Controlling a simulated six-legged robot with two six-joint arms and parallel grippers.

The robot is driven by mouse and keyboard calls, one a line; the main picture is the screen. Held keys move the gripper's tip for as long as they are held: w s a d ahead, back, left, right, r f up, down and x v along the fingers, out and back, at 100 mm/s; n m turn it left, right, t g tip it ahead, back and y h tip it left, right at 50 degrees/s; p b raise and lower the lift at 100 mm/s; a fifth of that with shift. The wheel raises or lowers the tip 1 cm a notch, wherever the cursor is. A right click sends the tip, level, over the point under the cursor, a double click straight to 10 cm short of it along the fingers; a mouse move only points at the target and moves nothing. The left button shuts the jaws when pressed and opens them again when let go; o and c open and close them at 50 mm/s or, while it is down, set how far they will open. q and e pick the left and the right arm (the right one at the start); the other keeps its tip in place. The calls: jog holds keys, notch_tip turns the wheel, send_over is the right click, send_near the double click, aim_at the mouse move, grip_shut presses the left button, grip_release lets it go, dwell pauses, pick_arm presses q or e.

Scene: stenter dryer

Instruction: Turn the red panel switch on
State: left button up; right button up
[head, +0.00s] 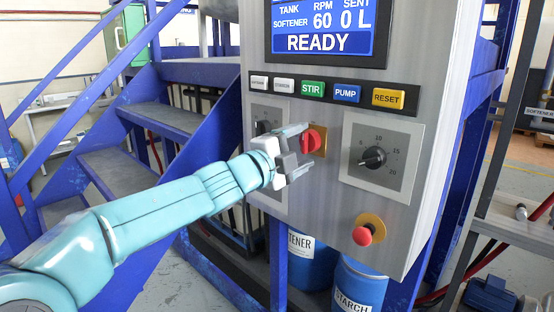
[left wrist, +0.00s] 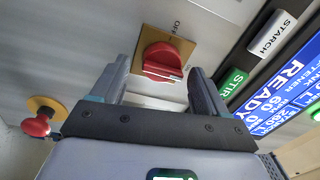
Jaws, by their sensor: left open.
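The red panel switch (head: 311,141) is a rotary knob on a yellow plate, on the grey control panel (head: 225,310). In the left wrist view the red switch (left wrist: 163,60) sits just beyond and between my two fingertips, with "OFF" lettered beside its plate. A white mark shows near one end of its grip. My left gripper (head: 301,152) is open in front of the switch, its fingers partly covering the plate's left side in the head view. In the left wrist view the left gripper (left wrist: 159,72) has a clear gap between its fingers. My right gripper is not in view.
A black dial (head: 373,158) is right of the switch, and a red push button (head: 363,236) is below. A row of buttons, including green STIR (head: 312,89), runs above under the READY screen (head: 320,27). Blue stairs (head: 120,165) stand at left. Blue drums (head: 358,285) are below.

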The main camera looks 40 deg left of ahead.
pick_arm(q)
jog(key=s+a+f, duration=0.1)
jog(key=s, duration=1.4)
jog(key=shift+s, duration=0.15)
jog(key=shift+f, duration=0.1)
